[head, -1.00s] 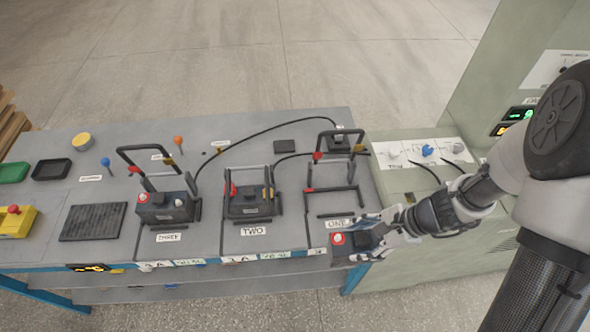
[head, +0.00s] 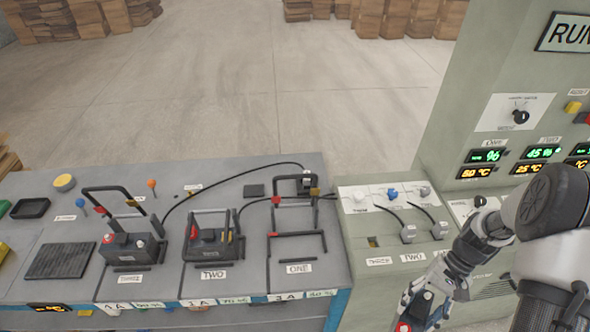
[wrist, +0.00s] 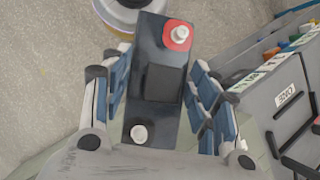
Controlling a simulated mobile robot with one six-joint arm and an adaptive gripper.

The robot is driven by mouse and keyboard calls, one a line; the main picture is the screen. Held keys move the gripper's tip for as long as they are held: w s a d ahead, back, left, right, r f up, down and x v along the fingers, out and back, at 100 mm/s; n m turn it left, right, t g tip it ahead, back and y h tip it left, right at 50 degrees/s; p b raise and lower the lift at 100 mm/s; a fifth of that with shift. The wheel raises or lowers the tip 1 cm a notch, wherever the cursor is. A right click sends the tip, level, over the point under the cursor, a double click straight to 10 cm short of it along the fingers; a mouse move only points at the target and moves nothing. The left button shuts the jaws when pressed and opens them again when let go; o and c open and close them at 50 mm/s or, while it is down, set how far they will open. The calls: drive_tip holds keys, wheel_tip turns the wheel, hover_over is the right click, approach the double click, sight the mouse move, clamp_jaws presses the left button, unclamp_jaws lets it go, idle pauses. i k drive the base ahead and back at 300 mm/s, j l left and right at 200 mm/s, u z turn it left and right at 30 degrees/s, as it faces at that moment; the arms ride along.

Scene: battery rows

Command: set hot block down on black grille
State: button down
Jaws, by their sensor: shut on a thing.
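My gripper (head: 420,305) is at the lower right in the head view, in front of the bench's right end. It is shut on a dark battery block (wrist: 158,80), which has a red-ringed terminal and a plain pale terminal. In the head view only the block's red terminal (head: 403,327) shows at the bottom edge. The wrist view shows the block between both blue-padded fingers, above the floor and clear of the bench. The black ribbed grille (head: 60,261) lies bare on the bench at the far left, well away from my gripper.
Station ONE's frame (head: 296,246) stands empty. Blocks stand in stations TWO (head: 208,245) and THREE (head: 130,248), with upright bars and cables around them. A green cabinet (head: 395,215) with plugs stands right of the bench. Part of a round base (wrist: 128,12) shows in the wrist view.

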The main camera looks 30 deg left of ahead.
sight(60, 259)
drive_tip(key=k+j+u, duration=0.1)
drive_tip(key=j, duration=0.3)
drive_tip(key=k+j+u, duration=0.25)
drive_tip(key=k+j, duration=0.15)
drive_tip(key=j, duration=0.4)
drive_tip(key=k+j+u, duration=0.15)
drive_tip(key=j, duration=0.25)
drive_tip(key=k+j+u, duration=0.1)
drive_tip(key=j, duration=0.35)
drive_tip(key=k+j+u, duration=0.1)
drive_tip(key=j, duration=0.3)
